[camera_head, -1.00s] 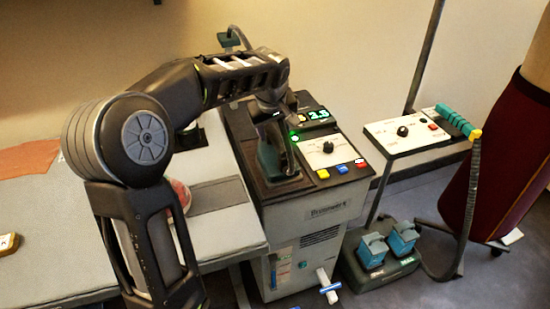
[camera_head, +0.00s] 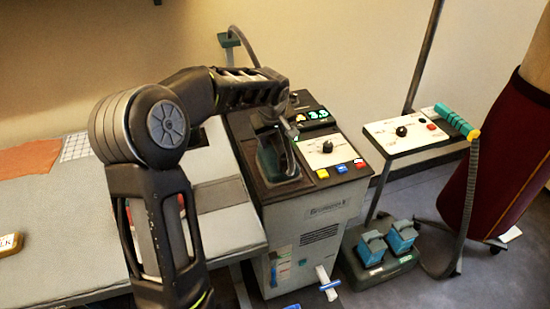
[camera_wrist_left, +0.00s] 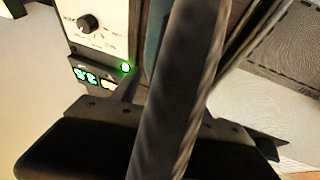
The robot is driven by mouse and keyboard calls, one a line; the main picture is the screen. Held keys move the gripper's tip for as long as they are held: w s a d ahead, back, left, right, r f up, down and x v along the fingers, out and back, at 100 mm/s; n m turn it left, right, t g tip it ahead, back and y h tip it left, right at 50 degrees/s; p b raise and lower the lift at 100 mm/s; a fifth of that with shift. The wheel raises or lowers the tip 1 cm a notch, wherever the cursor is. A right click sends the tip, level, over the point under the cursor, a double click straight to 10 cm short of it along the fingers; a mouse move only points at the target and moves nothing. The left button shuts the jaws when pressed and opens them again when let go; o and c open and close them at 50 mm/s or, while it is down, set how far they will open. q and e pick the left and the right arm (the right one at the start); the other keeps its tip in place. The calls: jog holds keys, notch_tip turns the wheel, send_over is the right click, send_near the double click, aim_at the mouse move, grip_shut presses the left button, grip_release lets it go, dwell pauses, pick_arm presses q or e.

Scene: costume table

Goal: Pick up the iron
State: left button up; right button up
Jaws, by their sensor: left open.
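The iron (camera_head: 272,168) is dark with a teal body and sits on the left part of the ironing station's top (camera_head: 255,188). My left gripper (camera_head: 277,122) is open just above it, and my wrist hides the iron's upper part. In the left wrist view my gripper's fingers (camera_wrist_left: 170,108) point towards the station, and a thick dark ribbed hose (camera_wrist_left: 185,75) crosses between the camera and them. A teal strip (camera_wrist_left: 153,38), likely the iron, shows behind the hose. I cannot tell whether the fingers touch the iron. My right gripper is not in view.
The station's control panel (camera_head: 322,146) is right of the iron. A padded table (camera_head: 60,220) lies left, with an orange cloth (camera_head: 28,159) and a yellow block (camera_head: 8,243). A second control unit (camera_head: 403,132) with a teal handle (camera_head: 455,121) stands right, above a teal double pedal (camera_head: 385,250).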

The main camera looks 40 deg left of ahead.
pick_arm(q)
jog(key=shift+c, duration=0.2)
grip_shut()
dwell(0.3)
dwell(0.8)
jog(key=shift+w+r, duration=0.1)
jog(key=shift+r, duration=0.05)
